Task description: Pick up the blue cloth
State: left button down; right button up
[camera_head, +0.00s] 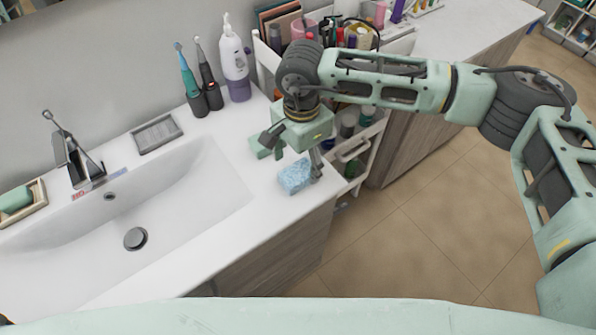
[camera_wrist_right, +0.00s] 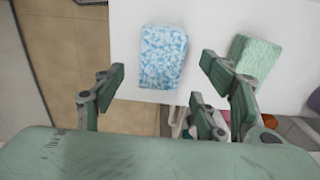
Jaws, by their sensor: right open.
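The blue cloth (camera_head: 295,177) is a light-blue mottled folded block lying on the white countertop near its front right corner. In the wrist view the blue cloth (camera_wrist_right: 163,57) lies just beyond the fingers, roughly between them. My right gripper (camera_head: 297,160) is above and beside it, pointing down. Its fingers are spread, with nothing between them, in the wrist view (camera_wrist_right: 165,92). Whether a finger touches the cloth cannot be told. My left gripper is out of view.
A green cloth (camera_wrist_right: 254,57) lies beside the blue one; it also shows in the head view (camera_head: 259,146). The white sink (camera_head: 165,205) is to the left. A cosmetics cart (camera_head: 352,150) stands right of the counter. Toothbrushes (camera_head: 209,80) and a pump bottle (camera_head: 235,70) stand behind.

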aim_at(298, 172)
jog(key=f+p, duration=0.1)
jog(key=f, duration=0.2)
jog(key=shift+s+a+f+p, duration=0.2)
jog(key=shift+a+f+p, duration=0.05)
jog(key=shift+a+p, duration=0.15)
jog(key=shift+f, duration=0.45)
jog(key=shift+c, duration=0.2)
jog(key=c, duration=1.2)
jog(key=shift+c, duration=0.2)
jog(key=shift+r, duration=0.1)
